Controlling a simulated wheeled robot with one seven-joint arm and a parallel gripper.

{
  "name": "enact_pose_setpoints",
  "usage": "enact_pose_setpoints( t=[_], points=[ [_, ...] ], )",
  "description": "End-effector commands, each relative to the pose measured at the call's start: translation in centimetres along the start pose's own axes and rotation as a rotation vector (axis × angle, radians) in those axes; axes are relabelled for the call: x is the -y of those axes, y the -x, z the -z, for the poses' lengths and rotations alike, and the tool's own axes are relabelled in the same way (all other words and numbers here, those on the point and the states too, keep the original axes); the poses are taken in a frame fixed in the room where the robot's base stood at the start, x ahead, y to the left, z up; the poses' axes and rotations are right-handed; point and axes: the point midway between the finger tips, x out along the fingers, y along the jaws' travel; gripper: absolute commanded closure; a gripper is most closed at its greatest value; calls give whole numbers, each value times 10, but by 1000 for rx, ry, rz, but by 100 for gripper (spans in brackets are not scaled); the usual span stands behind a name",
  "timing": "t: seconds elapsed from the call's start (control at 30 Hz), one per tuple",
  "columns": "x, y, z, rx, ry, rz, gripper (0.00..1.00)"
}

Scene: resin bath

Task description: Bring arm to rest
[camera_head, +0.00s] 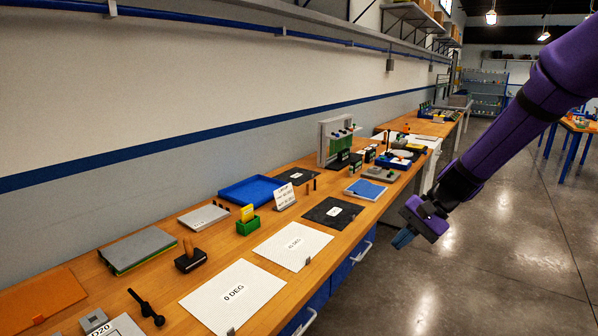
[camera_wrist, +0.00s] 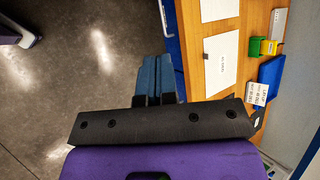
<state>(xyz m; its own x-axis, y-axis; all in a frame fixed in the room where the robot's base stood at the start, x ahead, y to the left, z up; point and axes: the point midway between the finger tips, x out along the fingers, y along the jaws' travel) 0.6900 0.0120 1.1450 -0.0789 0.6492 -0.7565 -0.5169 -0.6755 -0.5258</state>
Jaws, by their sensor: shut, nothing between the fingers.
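My purple arm reaches in from the upper right in the head view. My gripper (camera_head: 402,239) hangs at its end over the floor, just to the right of the bench edge, touching nothing. In the wrist view my gripper (camera_wrist: 157,72) shows two blue fingers side by side, closed together and empty. The wooden bench (camera_head: 216,254) runs along the wall to the left of my gripper. It also shows at the right of the wrist view (camera_wrist: 252,22).
White sheets marked with degrees (camera_head: 233,297), a blue tray (camera_head: 250,190), a green box (camera_head: 248,226) and a black mat (camera_head: 333,212) lie on the bench. Blue drawers (camera_head: 342,268) are under its front edge. The concrete floor (camera_head: 500,270) to the right is clear.

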Motion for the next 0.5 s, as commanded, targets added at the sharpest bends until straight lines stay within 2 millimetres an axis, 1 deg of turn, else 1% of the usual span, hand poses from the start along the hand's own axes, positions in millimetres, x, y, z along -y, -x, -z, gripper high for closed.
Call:
enact_pose_setpoints(
  t=[0.03, 0.1, 0.27, 0.5],
  points=[
    [2, 10, -13, -26, 34, -28, 100],
    [1, 21, -29, -59, 78, -69, 100],
    [-3, 47, -65, -139, 172, -157, 100],
    [-14, 82, -118, -264, 303, -275, 100]
  ],
)
